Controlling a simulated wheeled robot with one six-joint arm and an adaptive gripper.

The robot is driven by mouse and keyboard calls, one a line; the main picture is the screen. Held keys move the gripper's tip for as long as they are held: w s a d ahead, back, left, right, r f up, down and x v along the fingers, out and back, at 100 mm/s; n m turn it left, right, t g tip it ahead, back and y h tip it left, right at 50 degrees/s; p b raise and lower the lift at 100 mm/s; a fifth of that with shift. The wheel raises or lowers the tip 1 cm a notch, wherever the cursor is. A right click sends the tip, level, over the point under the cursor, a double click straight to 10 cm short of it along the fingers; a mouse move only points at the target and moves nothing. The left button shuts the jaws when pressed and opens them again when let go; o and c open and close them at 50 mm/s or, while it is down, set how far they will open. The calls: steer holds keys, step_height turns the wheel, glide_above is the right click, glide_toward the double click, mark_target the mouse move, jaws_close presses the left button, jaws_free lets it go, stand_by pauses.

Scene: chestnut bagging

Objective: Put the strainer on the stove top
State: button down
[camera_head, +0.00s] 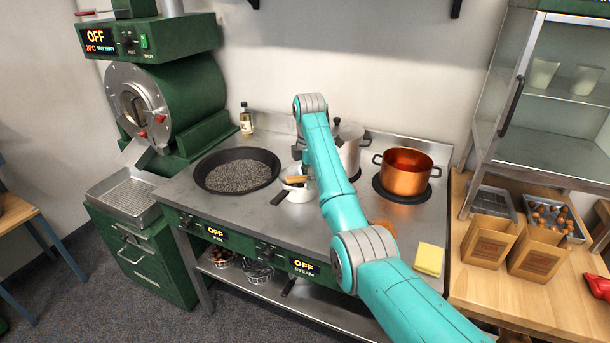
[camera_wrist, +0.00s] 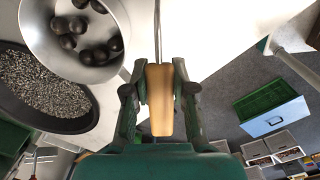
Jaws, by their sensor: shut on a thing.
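The strainer's wooden handle (camera_wrist: 161,98) is between the fingers of my gripper (camera_wrist: 160,88) in the wrist view. A thin metal rod runs from it to the top edge; the strainer's head is out of that view. The handle (camera_head: 296,179) also shows in the head view, above a small silver pan with a dark handle (camera_head: 281,198). My arm hides most of the gripper there. The steel stove top (camera_head: 235,207) lies below. The silver pan (camera_wrist: 32,35) shows beside the handle in the wrist view, with several dark chestnuts (camera_wrist: 68,42) in it.
A black pan of dark gravel (camera_head: 237,172) is at the left. A tall silver pot (camera_head: 349,150) and a copper pot (camera_head: 405,181) stand at the back and right. A yellow sponge (camera_head: 429,259) lies at the front right. The stove's front left is clear.

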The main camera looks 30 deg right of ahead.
steer(key=shift+f, duration=0.4)
stand_by(0.5)
steer(key=c, duration=0.9)
jaws_free()
steer(key=shift+o, duration=0.2)
